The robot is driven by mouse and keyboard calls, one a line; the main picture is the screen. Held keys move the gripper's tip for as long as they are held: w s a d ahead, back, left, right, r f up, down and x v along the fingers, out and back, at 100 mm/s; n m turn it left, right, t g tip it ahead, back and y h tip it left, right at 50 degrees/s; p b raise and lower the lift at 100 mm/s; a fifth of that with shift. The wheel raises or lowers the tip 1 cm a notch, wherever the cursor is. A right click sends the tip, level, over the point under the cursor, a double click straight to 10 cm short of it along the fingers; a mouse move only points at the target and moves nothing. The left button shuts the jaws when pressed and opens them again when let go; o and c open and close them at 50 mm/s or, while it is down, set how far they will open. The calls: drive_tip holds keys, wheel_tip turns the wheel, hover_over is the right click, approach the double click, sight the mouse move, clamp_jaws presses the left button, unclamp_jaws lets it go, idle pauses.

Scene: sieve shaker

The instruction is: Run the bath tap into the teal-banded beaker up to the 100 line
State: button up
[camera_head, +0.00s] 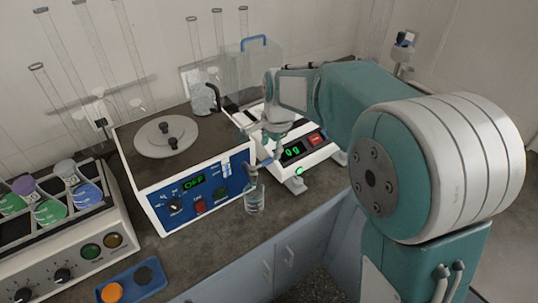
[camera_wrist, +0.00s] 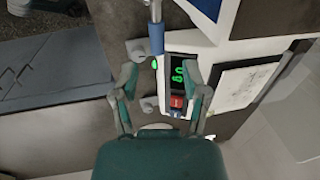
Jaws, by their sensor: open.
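The water bath (camera_head: 200,195) has a blue front panel with a display reading OFF. A clear beaker (camera_head: 254,200) stands by its front right corner; its band and 100 line are too small to make out, and I cannot tell its water level. A metal rod with a blue sleeve (camera_wrist: 156,38), which looks like the tap lever, shows in the wrist view just beyond my fingertips. My gripper (camera_wrist: 163,74) is open and empty, its fingers apart. In the head view my gripper (camera_head: 273,140) is at the bath's right side, above and behind the beaker, partly hidden by my arm.
A balance (camera_head: 315,143) reading 0 g stands right of the bath, below my gripper. The counter's front edge is close to the beaker.

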wheel_tip(320, 180, up, 7)
drive_tip(key=s, duration=0.1)
drive_tip(key=shift+d+r, duration=0.15)
drive_tip(key=shift+d, duration=0.25)
drive_tip(key=s+d+n+t, duration=0.1)
drive_tip(key=s+d+n, duration=0.2)
drive_tip(key=s, duration=0.5)
drive_tip(key=s+d+n+t, duration=0.1)
drive_tip(key=s+d+n, duration=0.3)
drive_tip(key=s, duration=0.4)
drive_tip(key=s+d+n+t+h, duration=0.1)
drive_tip(key=s+d+n, duration=0.3)
drive_tip(key=s+d, duration=0.2)
drive_tip(key=shift+s+t, duration=0.4)
drive_tip(key=shift+s, duration=1)
drive_tip(key=shift+d, duration=0.1)
